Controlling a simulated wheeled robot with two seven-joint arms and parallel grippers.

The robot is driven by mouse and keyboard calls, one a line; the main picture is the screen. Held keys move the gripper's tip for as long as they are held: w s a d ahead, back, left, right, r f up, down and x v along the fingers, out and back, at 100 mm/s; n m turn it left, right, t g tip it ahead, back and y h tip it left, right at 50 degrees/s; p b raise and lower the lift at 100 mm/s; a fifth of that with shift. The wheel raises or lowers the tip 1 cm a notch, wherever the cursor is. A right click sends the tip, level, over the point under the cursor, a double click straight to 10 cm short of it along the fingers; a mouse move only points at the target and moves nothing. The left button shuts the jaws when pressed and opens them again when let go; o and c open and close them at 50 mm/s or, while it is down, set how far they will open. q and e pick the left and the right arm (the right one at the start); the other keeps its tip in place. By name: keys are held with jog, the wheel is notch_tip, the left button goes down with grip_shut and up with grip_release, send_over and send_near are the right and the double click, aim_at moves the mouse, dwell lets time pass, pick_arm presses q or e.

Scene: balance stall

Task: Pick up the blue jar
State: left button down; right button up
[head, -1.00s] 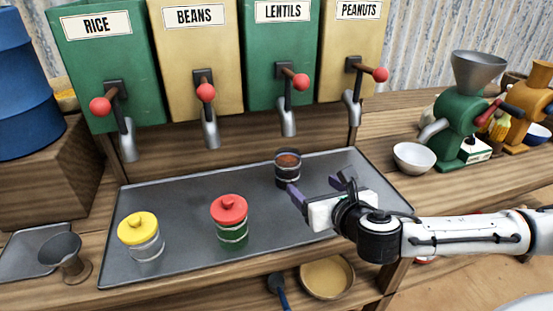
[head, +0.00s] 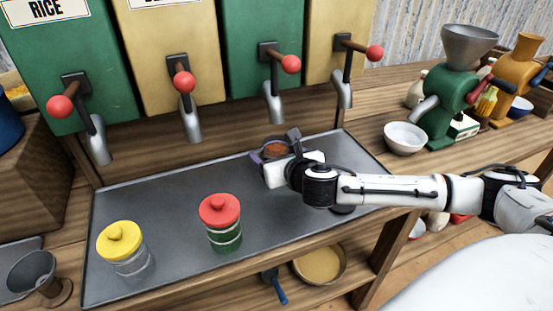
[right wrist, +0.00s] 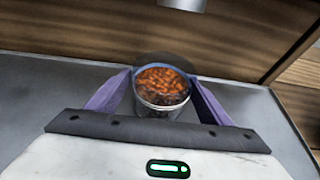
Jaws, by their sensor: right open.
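An open, lidless glass jar (head: 276,150) with reddish-brown contents stands on the metal tray (head: 165,207), near its back edge. Its colour band is hidden, so I cannot tell whether it is the blue jar. My right gripper (head: 277,146) is open at this jar and partly covers it. In the right wrist view, the jar (right wrist: 162,87) sits between the two purple fingers, with no clear grip on it. A jar with a red lid (head: 220,209) and one with a yellow lid (head: 121,239) stand further left on the tray. My left gripper is not in view.
Dispensers with spouts (head: 273,104) and red-knobbed levers hang above the tray's back edge. A white bowl (head: 405,137) and a green grinder (head: 446,112) stand to the right. A dark round thing (head: 342,210) shows partly under my right arm.

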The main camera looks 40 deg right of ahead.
jog(key=shift+x, duration=1)
jog(key=c, duration=1.1)
jog(key=shift+r, duration=0.1)
jog(key=c, duration=0.3)
